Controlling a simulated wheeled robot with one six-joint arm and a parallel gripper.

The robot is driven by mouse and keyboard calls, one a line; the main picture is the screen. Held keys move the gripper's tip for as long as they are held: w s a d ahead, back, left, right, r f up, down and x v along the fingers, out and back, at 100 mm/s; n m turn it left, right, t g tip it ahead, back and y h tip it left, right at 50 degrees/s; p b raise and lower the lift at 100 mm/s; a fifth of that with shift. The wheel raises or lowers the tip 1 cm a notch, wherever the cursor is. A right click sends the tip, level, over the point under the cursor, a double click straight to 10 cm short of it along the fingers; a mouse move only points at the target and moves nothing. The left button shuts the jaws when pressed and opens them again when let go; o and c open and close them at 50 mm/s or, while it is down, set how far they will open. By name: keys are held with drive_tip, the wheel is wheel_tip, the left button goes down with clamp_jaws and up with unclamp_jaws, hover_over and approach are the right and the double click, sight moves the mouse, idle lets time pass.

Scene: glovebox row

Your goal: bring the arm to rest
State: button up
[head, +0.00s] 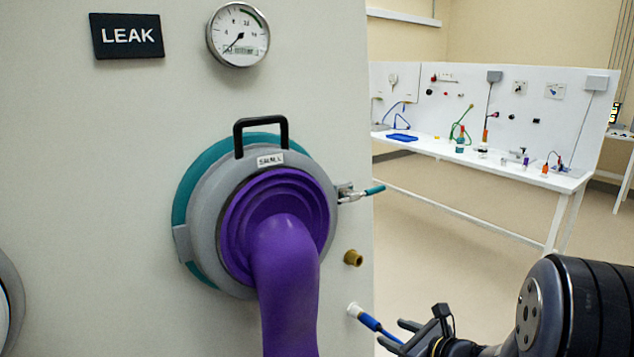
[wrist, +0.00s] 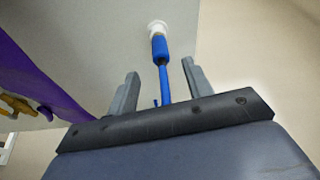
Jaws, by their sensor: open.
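My gripper (head: 397,335) is at the lower right of the head view, beside the glovebox panel. Its two fingers stand apart in the wrist view (wrist: 161,88), with nothing held between them. A blue plug with a blue hose (head: 370,322) sits in a white socket (wrist: 157,27) on the panel. In the wrist view the blue plug (wrist: 160,48) lies beyond the fingertips, and its hose runs back between the fingers. I cannot tell whether a finger touches the hose. My dark arm reaches in from the right edge of the head view.
The panel bears a purple glove (head: 285,265) in a grey port ring, a clamp with a teal handle (head: 373,190), a brass fitting (head: 353,258), a gauge (head: 238,34) and a LEAK sign (head: 127,36). A white bench (head: 520,178) stands behind. Floor between is clear.

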sight(383, 329)
drive_tip(key=x, duration=0.8)
drive_tip(key=shift+a, duration=0.1)
drive_tip(key=p+v, duration=0.3)
drive_tip(key=shift+s+d+f, duration=0.2)
drive_tip(key=shift+d, duration=0.1)
drive_tip(key=shift+s+d+p, duration=0.35)
drive_tip(key=shift+s+d, duration=0.1)
drive_tip(key=shift+s, duration=0.1)
drive_tip(key=shift+s+f, duration=0.1)
